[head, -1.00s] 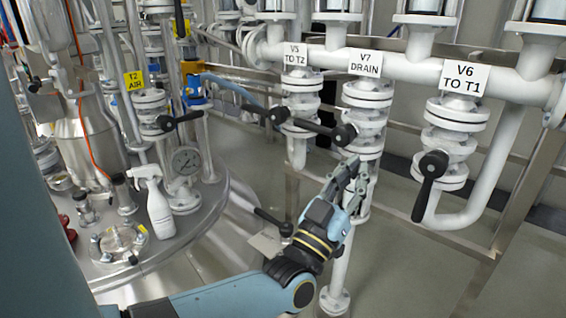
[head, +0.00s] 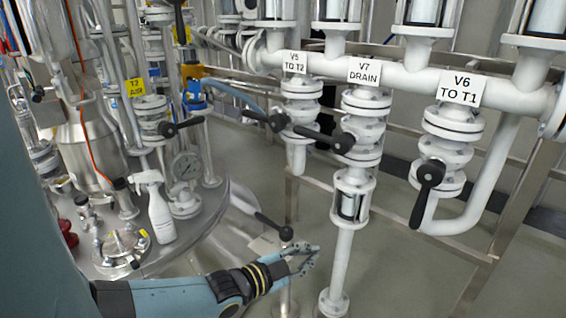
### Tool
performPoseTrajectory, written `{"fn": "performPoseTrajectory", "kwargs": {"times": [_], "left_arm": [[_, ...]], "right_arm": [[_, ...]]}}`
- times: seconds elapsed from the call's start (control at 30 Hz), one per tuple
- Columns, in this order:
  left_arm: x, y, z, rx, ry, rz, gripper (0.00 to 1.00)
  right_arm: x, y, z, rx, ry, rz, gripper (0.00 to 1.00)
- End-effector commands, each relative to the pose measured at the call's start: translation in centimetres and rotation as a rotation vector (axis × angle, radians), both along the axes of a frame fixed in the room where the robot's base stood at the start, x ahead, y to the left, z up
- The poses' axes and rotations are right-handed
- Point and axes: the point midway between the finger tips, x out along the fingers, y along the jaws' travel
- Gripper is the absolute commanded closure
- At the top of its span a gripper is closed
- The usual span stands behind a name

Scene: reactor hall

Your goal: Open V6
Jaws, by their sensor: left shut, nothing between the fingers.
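The V6 valve (head: 444,150) is a white flanged valve on the right, under the label "V6 TO T1" (head: 460,88). Its black lever handle (head: 427,190) points downward, slightly to the left, along the pipe. My left gripper (head: 311,259) is low in the middle, left of and below V6, in front of the lower pipes. It is shut and empty, and it touches no handle that I can see. My right gripper is not in view.
Valves V5 (head: 299,110) and V7 (head: 363,130) stand left of V6, their black handles reaching out leftward. Another black-knobbed lever (head: 272,226) is just above my left gripper. A spray bottle (head: 158,208) stands on the metal vessel top. Floor space below V6 is clear.

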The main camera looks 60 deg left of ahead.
Motion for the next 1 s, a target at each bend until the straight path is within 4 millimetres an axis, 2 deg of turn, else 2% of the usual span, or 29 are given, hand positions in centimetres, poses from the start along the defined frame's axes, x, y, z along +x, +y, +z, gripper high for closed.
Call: {"fn": "performPoseTrajectory", "kwargs": {"times": [0.2,0.4,0.6,0.9,0.97,1.0], "left_arm": [[-2.1,1.5,-3.9,0.133,0.157,-0.026,1.00],[-3.8,2.4,-6.6,0.236,0.271,-0.053,1.00],[-4.6,2.7,-7.8,0.290,0.328,-0.069,1.00],[-4.8,2.4,-8.1,0.289,0.336,-0.071,1.00],[-5.5,1.7,-8.9,0.273,0.351,-0.067,1.00],[-6.5,1.2,-10.0,0.260,0.375,-0.063,1.00]], "right_arm": [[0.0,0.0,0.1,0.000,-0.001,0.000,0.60],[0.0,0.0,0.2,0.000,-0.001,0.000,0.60],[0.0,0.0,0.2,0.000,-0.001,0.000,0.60],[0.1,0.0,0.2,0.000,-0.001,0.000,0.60],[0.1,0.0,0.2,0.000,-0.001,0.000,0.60],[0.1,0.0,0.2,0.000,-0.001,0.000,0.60]]}}
